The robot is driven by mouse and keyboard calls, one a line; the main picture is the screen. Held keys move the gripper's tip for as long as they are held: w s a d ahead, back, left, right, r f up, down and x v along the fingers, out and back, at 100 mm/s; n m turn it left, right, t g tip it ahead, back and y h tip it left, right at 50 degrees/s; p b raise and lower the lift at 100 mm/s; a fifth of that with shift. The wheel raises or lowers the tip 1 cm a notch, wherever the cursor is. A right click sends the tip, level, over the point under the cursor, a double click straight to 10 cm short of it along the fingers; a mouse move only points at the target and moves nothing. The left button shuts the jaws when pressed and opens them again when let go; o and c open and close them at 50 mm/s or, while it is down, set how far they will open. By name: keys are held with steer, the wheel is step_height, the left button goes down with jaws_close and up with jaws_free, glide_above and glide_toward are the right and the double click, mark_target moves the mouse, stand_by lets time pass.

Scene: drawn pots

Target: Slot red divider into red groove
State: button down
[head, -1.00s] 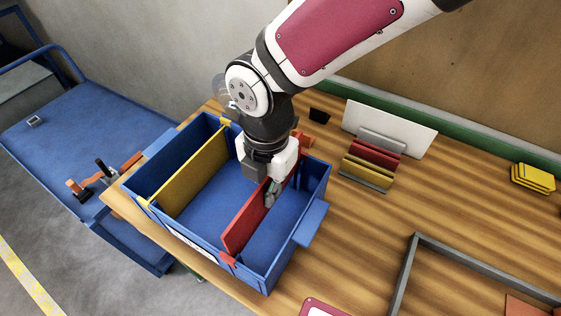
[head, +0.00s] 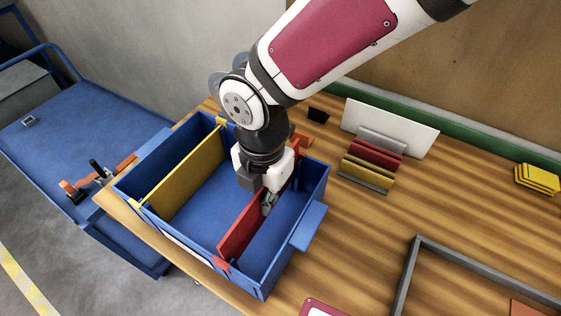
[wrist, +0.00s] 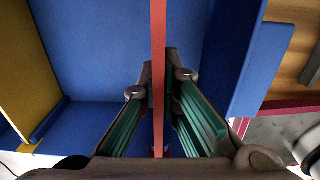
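The red divider (head: 240,230) stands upright inside the blue box (head: 188,200), crossing it from the near wall to the far wall. Red marks for the red groove show on the near wall (head: 221,264) and at the far wall (head: 299,142). My gripper (head: 268,203) is shut on the divider's upper edge, about midway along it. In the wrist view the fingers (wrist: 159,88) press on both sides of the divider's thin edge (wrist: 158,30). The divider's lower edge is hidden, so I cannot tell how deep it sits in the groove.
A yellow divider (head: 182,172) stands in the box to the left. A rack with red and yellow panels (head: 370,165) and a white panel (head: 398,127) stand behind on the table. A grey frame (head: 470,260) lies at right. A blue cart (head: 70,150) is at left.

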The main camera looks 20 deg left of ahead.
mark_target(265, 218)
steer(key=shift+f+b, duration=1.15)
steer(key=shift+f, duration=0.55)
steer(key=shift+s+f+b, duration=0.3)
steer(key=shift+f+b, duration=0.3)
steer(key=shift+f, duration=0.15)
